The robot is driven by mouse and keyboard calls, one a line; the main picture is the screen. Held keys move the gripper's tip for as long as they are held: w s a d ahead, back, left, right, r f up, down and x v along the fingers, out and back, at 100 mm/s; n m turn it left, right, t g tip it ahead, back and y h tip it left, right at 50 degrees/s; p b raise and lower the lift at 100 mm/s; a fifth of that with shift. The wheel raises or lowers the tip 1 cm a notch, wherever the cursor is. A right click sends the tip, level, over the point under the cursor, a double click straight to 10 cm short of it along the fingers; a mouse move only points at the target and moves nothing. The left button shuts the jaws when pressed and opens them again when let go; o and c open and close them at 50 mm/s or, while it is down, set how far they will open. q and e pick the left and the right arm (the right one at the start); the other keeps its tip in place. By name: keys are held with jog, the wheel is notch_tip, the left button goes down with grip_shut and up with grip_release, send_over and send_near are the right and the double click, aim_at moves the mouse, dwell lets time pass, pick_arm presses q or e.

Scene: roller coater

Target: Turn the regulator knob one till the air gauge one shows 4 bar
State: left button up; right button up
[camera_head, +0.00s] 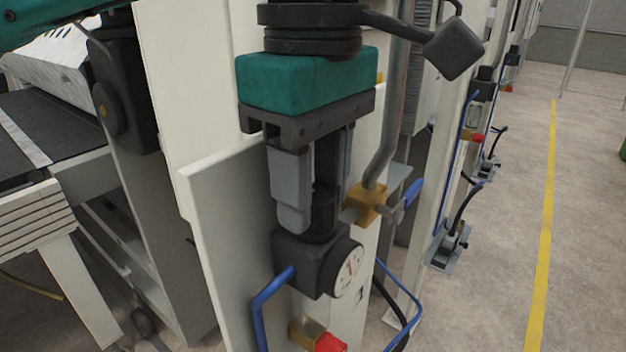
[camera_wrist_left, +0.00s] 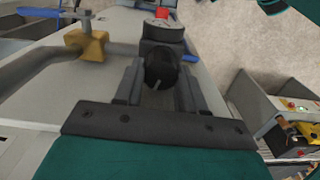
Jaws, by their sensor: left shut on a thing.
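The black regulator knob (camera_wrist_left: 161,70) sits between the two fingers of my left gripper (camera_wrist_left: 158,85) in the left wrist view. In the head view my left gripper (camera_head: 308,190) comes down from above, shut on the knob (camera_head: 323,207), which is partly hidden by the fingers. The air gauge (camera_head: 349,269) is a white round dial with a red mark on the front of the dark regulator body (camera_head: 300,262), just below the knob. The gauge's numbers are too small to read. My right gripper is not in view.
A brass valve (camera_head: 364,204) with a blue handle and a grey pipe stands right beside the gripper. Blue hoses (camera_head: 262,305) and a red-tipped brass fitting (camera_head: 328,343) lie below. More regulators stand along the machine. The floor with the yellow line (camera_head: 545,220) is clear.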

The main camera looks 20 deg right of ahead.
aim_at(314, 193)
pick_arm(q)
jog(key=shift+n+b, duration=0.35)
jog(key=shift+n, duration=1.15)
jog(key=o, duration=1.1)
jog(key=shift+c, duration=0.2)
notch_tip(314, 193, up, 13)
jog(key=shift+p, duration=0.35)
jog(key=shift+s+f, duration=0.1)
